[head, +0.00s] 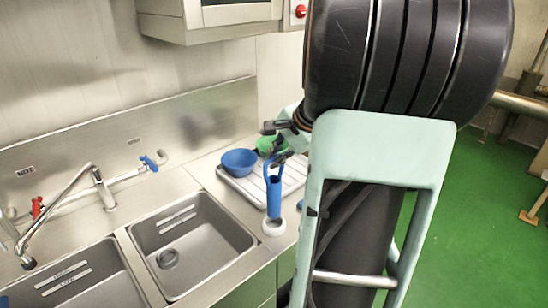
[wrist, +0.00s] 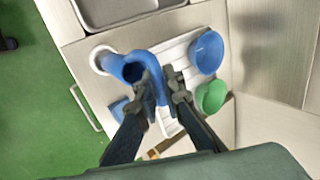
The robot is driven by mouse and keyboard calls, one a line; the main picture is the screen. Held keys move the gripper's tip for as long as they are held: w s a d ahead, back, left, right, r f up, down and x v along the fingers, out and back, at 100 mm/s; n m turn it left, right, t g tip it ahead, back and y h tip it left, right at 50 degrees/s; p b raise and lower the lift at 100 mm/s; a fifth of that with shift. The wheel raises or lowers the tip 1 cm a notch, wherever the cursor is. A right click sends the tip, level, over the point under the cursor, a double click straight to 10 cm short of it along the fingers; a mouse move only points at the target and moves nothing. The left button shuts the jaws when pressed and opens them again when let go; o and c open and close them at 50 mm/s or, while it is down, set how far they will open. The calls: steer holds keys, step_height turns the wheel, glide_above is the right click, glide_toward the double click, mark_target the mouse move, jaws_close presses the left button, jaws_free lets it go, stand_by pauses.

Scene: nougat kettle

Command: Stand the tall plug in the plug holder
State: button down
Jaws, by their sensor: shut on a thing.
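The tall plug (head: 274,196) is a blue tube with a looped handle at its top. In the head view it is upright, with its lower end at the white ring-shaped plug holder (head: 273,228). I cannot tell if it rests fully in the holder. My gripper (head: 283,157) is at the handle, partly hidden by my arm. In the wrist view my gripper (wrist: 160,87) is shut on the loop of the plug (wrist: 113,64). The holder (wrist: 96,54) shows there as a white rim around the plug's far end.
A blue bowl (head: 239,163) and a green bowl (head: 267,144) sit on a white ribbed drainer (head: 240,187) behind the plug. A steel sink (head: 190,245) lies to the left. Another small blue thing (wrist: 119,109) is near the counter edge.

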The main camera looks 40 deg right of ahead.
mark_target(273, 178)
steer(key=shift+f+b, duration=1.85)
steer(key=shift+f, duration=0.5)
steer(key=shift+f+b, duration=0.5)
steer(key=shift+f, duration=0.1)
steer(key=c, duration=2)
jaws_free()
steer(key=v, duration=1.2)
steer(key=shift+r, duration=0.1)
